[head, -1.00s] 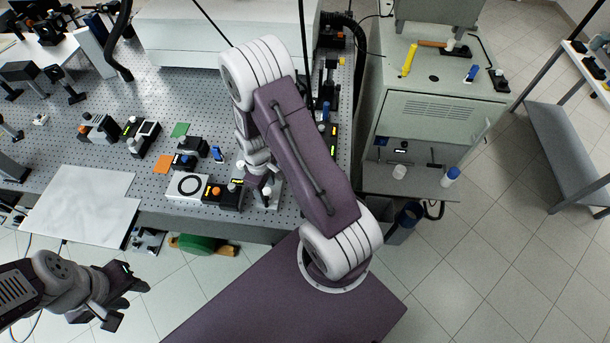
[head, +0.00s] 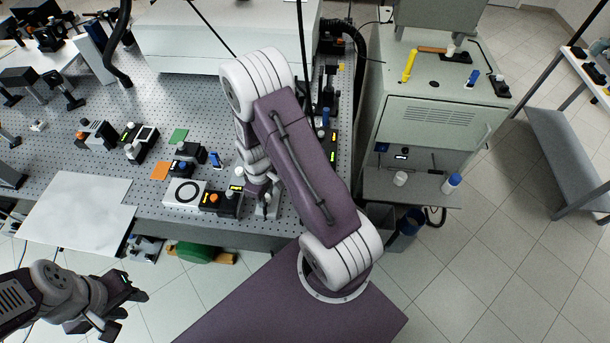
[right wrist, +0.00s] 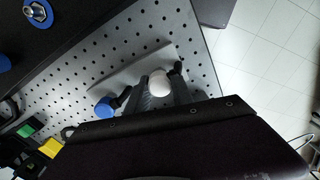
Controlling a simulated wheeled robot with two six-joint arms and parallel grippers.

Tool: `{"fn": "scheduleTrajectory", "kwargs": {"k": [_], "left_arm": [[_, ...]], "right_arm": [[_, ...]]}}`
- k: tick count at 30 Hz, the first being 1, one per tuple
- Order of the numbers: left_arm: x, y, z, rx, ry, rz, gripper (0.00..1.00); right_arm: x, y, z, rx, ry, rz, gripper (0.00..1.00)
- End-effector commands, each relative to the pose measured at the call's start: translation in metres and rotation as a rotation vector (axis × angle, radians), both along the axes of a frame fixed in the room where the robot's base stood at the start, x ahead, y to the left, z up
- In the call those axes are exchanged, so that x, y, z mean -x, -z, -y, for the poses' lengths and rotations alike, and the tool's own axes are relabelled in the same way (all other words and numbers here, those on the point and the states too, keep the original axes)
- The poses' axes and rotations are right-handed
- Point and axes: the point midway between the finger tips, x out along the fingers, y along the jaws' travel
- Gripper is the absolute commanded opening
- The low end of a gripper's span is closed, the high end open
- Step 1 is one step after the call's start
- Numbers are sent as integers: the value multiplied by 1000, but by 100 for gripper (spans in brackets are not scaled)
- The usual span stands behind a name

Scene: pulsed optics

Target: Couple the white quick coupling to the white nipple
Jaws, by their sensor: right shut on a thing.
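My right gripper (right wrist: 160,88) has its dark fingers on both sides of a white rounded piece (right wrist: 160,82), which looks like the white quick coupling. It is shut on this piece, above a grey plate on the perforated table. In the head view my right gripper (head: 262,200) is near the table's front edge, and the piece cannot be made out there. I cannot identify the white nipple in either view. A metal nipple with a blue ring (right wrist: 38,12) shows on a dark panel in the wrist view. My left gripper (head: 124,305) is open and empty, off the table's front left.
A blue-capped piece (right wrist: 105,108) stands left of my right gripper. A box with an orange knob (head: 212,200) and a white plate with a black ring (head: 187,192) lie left of it. A grey cabinet (head: 440,120) stands right of the table.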

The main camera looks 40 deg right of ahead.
Motion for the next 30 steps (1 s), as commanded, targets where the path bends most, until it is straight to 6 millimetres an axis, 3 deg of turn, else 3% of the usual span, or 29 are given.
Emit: {"fn": "scheduleTrajectory", "kwargs": {"k": [10, 21, 30], "left_arm": [[0, -13, 0, 0, 0, 0, 36], [0, -53, 0, 0, 0, 0, 36], [0, -52, 0, 0, 0, 0, 36]], "right_arm": [[0, -14, 0, 0, 0, -1, 0], [0, -60, 0, 0, 0, 0, 0], [0, -59, 0, 0, 1, 0, 0]]}}
